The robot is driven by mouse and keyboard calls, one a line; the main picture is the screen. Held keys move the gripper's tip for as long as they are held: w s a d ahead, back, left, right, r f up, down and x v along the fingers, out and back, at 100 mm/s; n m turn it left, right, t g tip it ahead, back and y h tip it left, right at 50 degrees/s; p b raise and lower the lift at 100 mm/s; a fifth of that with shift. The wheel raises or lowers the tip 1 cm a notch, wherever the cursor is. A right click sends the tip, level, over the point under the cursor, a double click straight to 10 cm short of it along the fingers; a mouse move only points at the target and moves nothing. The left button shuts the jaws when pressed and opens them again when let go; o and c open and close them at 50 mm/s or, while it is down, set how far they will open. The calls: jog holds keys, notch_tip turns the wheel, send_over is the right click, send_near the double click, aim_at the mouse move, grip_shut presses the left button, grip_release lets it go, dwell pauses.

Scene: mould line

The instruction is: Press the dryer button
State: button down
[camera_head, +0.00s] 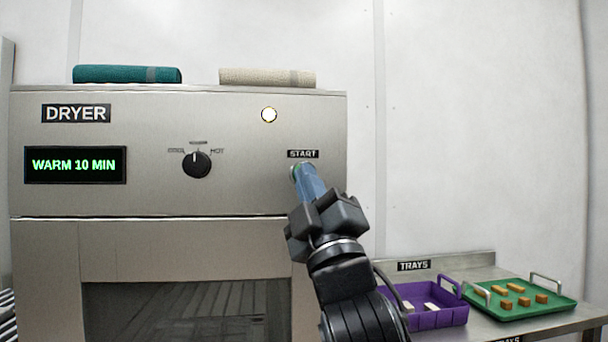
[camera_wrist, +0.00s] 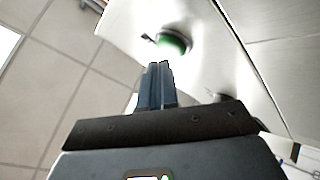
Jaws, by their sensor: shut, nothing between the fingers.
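The steel dryer (camera_head: 140,190) stands at the left in the head view, with a display (camera_head: 75,165) reading "WARM 10 MIN". Its START label (camera_head: 303,154) is on the right of the panel. The green button (camera_head: 295,172) is just below that label, mostly hidden by my fingertips; it shows more clearly in the wrist view (camera_wrist: 174,43). My gripper (camera_head: 304,168) is shut and empty, its blue fingers pointing at the panel. In the wrist view the fingertips (camera_wrist: 160,66) are just short of the button, seemingly with a small gap.
A black knob (camera_head: 196,165) and a lit round lamp (camera_head: 268,115) are on the panel. Teal (camera_head: 125,74) and beige (camera_head: 267,78) rolled towels lie on top. A purple tray (camera_head: 440,316) and a green tray (camera_head: 540,309) with small pieces sit on a steel bench to the right.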

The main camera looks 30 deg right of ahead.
jog(key=shift+s, duration=0.2)
jog(key=shift+s+a, duration=0.25)
jog(key=shift+s, duration=0.55)
jog(key=shift+s+a, duration=0.3)
jog(key=shift+s, duration=0.45)
jog(key=shift+s+a, duration=0.25)
jog(key=shift+s, duration=0.55)
jog(key=s+f+m+g+y, duration=0.15)
jog(key=s+f, duration=0.25)
jog(key=f, duration=0.5)
jog(key=s+f+m+g, duration=0.15)
jog(key=s+f, duration=0.25)
jog(key=f, duration=0.5)
jog(key=s+f+m+g+y, duration=0.1)
jog(key=s+f+g, duration=0.25)
jog(key=f, duration=0.65)
jog(key=s+f+m+g, duration=0.1)
jog(key=s+f, duration=0.3)
jog(key=s, duration=0.5)
jog(key=s+f+m+g, duration=0.2)
jog(key=s+f+m, duration=0.1)
jog(key=s, duration=0.6)
jog(key=s+f+m+g, duration=0.2)
jog(key=s+f+m, duration=0.1)
jog(key=s, duration=0.6)
jog(key=shift+d+f, duration=0.3)
jog(key=shift+f, duration=0.55)
